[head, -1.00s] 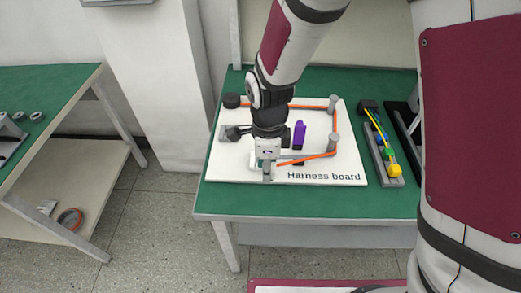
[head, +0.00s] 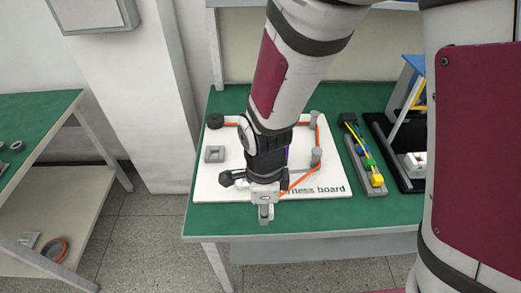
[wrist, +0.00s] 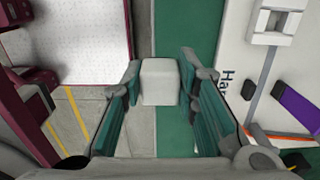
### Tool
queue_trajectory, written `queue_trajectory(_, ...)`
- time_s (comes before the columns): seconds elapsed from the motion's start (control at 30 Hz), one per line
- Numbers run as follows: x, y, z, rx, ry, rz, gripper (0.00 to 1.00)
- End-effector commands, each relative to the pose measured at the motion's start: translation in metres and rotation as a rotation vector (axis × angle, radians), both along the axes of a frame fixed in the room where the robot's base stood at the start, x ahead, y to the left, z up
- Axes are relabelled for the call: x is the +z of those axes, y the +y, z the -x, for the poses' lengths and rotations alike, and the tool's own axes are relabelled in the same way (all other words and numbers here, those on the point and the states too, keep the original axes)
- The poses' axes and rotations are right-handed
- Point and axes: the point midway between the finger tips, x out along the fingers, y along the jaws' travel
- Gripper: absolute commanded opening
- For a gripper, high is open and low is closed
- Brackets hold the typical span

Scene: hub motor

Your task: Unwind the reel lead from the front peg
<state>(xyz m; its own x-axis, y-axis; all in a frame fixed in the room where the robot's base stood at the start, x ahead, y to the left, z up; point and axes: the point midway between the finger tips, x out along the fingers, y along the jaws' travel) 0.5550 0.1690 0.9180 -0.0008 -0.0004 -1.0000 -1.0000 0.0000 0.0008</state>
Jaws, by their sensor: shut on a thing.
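My gripper (head: 265,205) is over the front edge of the green table, just off the board's front edge. In the wrist view my gripper (wrist: 160,82) is shut on a pale grey block (wrist: 160,84). The orange lead (head: 301,180) runs from the black reel (head: 215,121) behind my arm to the back peg (head: 314,118). It passes along the right side to the front peg (head: 316,157), then slants toward my gripper. Whether it joins the block is hidden. The wrap around the front peg is too small to tell.
The white harness board (head: 212,185) lies on the green table. A grey square holder (head: 214,154) sits at its left, and a purple piece (wrist: 298,111) lies on it. A tray with coloured connectors (head: 365,160) stands right of the board. Another table (head: 40,115) is at the left.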

Motion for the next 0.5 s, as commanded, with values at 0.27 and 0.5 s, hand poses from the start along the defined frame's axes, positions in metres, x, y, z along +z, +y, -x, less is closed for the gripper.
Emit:
queue_trajectory(0.27,0.033,0.000,0.003,-0.001,-0.001,-0.001,0.00)
queue_trajectory(0.5,0.056,0.000,0.003,-0.001,-0.001,0.000,0.00)
